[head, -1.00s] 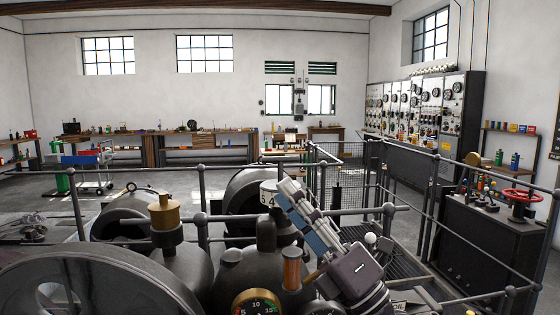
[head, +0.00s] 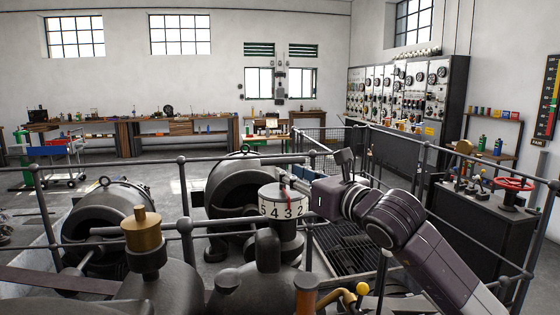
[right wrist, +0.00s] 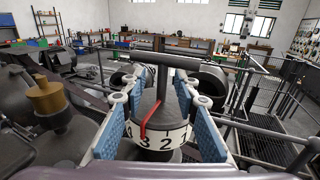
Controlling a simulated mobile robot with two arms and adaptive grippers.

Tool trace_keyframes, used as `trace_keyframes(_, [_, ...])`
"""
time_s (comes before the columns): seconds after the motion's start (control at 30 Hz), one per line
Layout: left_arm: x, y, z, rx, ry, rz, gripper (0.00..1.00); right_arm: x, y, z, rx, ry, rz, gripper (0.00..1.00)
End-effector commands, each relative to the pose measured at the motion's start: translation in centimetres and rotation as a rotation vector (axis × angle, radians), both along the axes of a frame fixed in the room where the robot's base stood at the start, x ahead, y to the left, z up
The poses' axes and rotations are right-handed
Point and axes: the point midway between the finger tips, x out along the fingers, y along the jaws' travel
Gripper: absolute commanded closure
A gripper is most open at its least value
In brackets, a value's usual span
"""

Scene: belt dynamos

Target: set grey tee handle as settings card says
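The grey tee handle (right wrist: 150,57) shows in the right wrist view as a dark crossbar on an upright stem above a round white number dial (right wrist: 160,138). A red pointer (right wrist: 145,125) hangs over the dial rim close to the 3. I cannot make out a settings card. My left gripper is out of view.
Grey railings (head: 110,163) cross in front of and around the machine. A brass cup (head: 143,228) stands left of the dial. A black cabinet with a red handwheel (head: 513,185) is at the right. A gauge panel (head: 405,95) stands at the back wall.

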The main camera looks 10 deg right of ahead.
Motion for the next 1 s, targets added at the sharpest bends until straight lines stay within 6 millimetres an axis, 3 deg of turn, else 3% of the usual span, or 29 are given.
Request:
trace_keyframes(0.03, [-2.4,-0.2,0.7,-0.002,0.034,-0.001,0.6,0.9,0.3,0.5,0.001,0.003,-0.002,0.72])
trace_keyframes(0.1, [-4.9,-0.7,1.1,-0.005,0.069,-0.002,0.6,1.8,0.7,0.4,0.0,0.002,-0.001,0.72])
trace_keyframes(0.2, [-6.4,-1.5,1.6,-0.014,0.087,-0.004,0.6,3.0,1.1,0.4,0.001,0.001,-0.001,0.72])
trace_keyframes(0.27, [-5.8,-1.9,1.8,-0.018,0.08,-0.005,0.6,3.5,1.4,0.4,0.0,0.0,0.0,0.72])
trace_keyframes(0.5, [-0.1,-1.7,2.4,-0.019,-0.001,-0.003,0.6,4.3,1.7,0.0,-0.001,0.0,0.001,0.72])
trace_keyframes(0.57, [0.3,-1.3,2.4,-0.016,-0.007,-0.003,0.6,4.3,1.7,0.0,-0.001,0.0,0.001,0.72])
trace_keyframes(0.67, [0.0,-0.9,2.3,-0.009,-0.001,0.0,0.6,4.3,1.6,0.0,-0.001,0.0,0.001,0.72])
trace_keyframes(0.93, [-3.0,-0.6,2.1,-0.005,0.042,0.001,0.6,4.3,1.6,0.0,-0.001,0.001,0.0,0.99])
trace_keyframes(1.0, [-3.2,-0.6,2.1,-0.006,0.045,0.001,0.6,4.3,1.6,0.0,-0.001,0.001,0.0,1.0])
